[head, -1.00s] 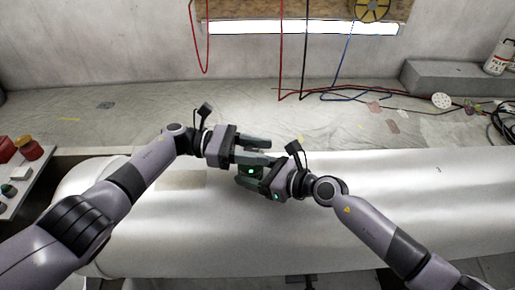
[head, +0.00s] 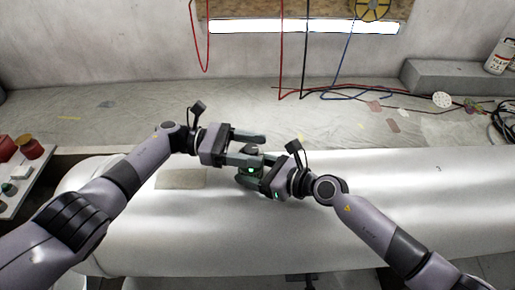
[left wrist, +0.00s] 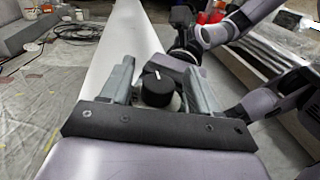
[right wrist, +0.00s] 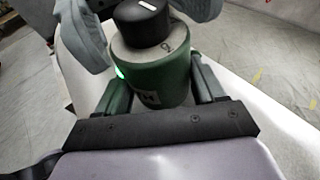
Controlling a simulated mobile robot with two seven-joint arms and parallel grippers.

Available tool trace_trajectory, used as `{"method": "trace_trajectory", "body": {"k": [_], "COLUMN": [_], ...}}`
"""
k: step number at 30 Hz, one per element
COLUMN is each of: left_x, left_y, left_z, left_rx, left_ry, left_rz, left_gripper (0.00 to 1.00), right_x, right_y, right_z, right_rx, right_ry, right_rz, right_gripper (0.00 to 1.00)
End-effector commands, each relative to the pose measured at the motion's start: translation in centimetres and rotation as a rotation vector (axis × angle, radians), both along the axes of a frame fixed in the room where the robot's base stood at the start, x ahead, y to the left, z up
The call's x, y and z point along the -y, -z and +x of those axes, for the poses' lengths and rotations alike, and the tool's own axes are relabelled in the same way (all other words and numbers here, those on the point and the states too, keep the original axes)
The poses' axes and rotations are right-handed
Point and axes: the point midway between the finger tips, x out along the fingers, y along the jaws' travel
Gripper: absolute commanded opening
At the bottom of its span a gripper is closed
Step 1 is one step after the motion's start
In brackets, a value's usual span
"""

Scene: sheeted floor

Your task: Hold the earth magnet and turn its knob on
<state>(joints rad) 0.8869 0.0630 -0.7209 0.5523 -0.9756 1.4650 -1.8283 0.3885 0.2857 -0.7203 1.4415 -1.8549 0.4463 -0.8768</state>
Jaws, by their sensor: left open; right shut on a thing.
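The earth magnet (right wrist: 153,77) is a green cylinder with a pale grey top and a black knob (right wrist: 140,22) that carries a white mark. A small green light glows on its side. My right gripper (head: 250,174) is shut on the magnet's green body, with a finger on each side in the right wrist view. My left gripper (head: 262,148) is open, its fingers on either side of the knob. In the left wrist view the knob (left wrist: 158,90) stands between the left fingers, apparently with gaps. The head view partly hides the magnet behind the grippers.
A long, shiny silvery surface (head: 420,190) lies beneath both grippers. A control box with red and green buttons (head: 18,165) is at the left edge. Cables (head: 335,97) lie on the sheeted floor at the back.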

Motion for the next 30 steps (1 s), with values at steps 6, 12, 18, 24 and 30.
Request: {"method": "trace_trajectory", "body": {"k": [6, 12, 18, 24, 30], "left_x": [-3.8, -5.6, -5.8, -5.8, -5.8], "left_y": [-0.1, -0.1, -0.1, -0.1, -0.1], "left_z": [0.8, 1.1, 1.2, 1.2, 1.1], "left_rx": [-0.001, -0.003, -0.002, -0.002, -0.002], "left_ry": [-0.004, -0.001, -0.001, -0.001, 0.0], "left_rz": [0.002, 0.002, 0.0, 0.0, 0.0], "left_gripper": [0.61, 0.61, 0.61, 0.61, 0.61], "right_x": [-0.1, -0.1, -0.1, -0.1, -0.1], "right_y": [0.0, 0.0, 0.0, -0.2, -0.1], "right_z": [0.0, 0.0, 0.0, 0.0, 0.0], "right_rx": [0.0, 0.0, 0.0, 0.003, 0.002], "right_ry": [-0.001, -0.001, -0.001, -0.001, 0.0], "right_rz": [0.002, 0.002, 0.002, 0.004, 0.002], "right_gripper": [0.37, 0.37, 0.37, 0.75, 0.99]}}
